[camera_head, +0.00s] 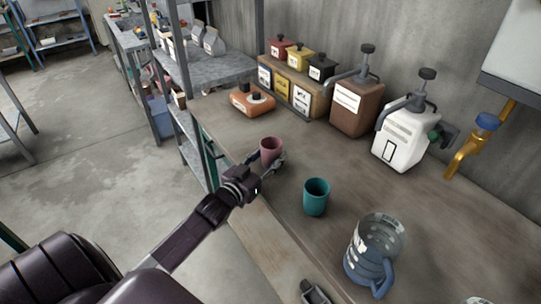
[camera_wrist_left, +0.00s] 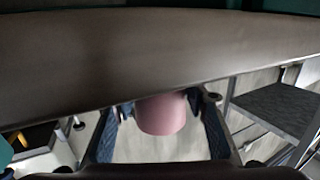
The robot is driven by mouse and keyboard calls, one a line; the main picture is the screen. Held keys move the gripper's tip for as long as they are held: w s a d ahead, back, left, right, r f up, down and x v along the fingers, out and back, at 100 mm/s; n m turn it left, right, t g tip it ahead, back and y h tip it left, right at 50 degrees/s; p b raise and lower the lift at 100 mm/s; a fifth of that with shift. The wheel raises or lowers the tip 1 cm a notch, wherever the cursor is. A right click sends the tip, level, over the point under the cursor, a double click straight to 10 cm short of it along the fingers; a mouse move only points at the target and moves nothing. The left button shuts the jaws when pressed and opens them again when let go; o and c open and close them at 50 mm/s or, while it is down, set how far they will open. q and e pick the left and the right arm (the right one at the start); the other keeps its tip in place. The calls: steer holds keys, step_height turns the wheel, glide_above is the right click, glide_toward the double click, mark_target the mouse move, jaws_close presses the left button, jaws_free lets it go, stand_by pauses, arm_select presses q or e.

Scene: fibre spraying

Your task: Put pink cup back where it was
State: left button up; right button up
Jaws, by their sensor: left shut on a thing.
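The pink cup (camera_head: 271,147) is upright at the left part of the wooden counter, by its edge. My left gripper (camera_head: 266,164) is shut on it. In the left wrist view the pink cup (camera_wrist_left: 162,114) shows between the two fingers (camera_wrist_left: 160,135). Whether its base touches the counter I cannot tell. A teal cup (camera_head: 316,197) stands upright on the counter, to the right of and nearer than the pink one. A dark shape (camera_head: 314,293) at the bottom edge may be part of my right gripper; its jaws cannot be made out.
A clear blue-handled jug (camera_head: 373,256) stands at the near right. An orange device (camera_head: 252,99), a rack of labelled containers (camera_head: 297,84), a brown dispenser (camera_head: 358,104) and a white dispenser (camera_head: 401,135) line the back. A metal shelf (camera_head: 215,70) stands at the left. The counter's middle (camera_head: 345,165) is clear.

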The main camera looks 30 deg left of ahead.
arm_select(q)
steer(key=o, duration=1.2)
steer(key=shift+f, duration=0.1)
steer(key=shift+c, duration=0.2)
steer(key=shift+s, duration=0.35)
steer(key=s+b, duration=0.1)
steer(key=s, duration=1)
steer(key=shift+s+r, duration=0.15)
steer(key=shift+r, duration=0.3)
steer(key=shift+d+f, duration=0.1)
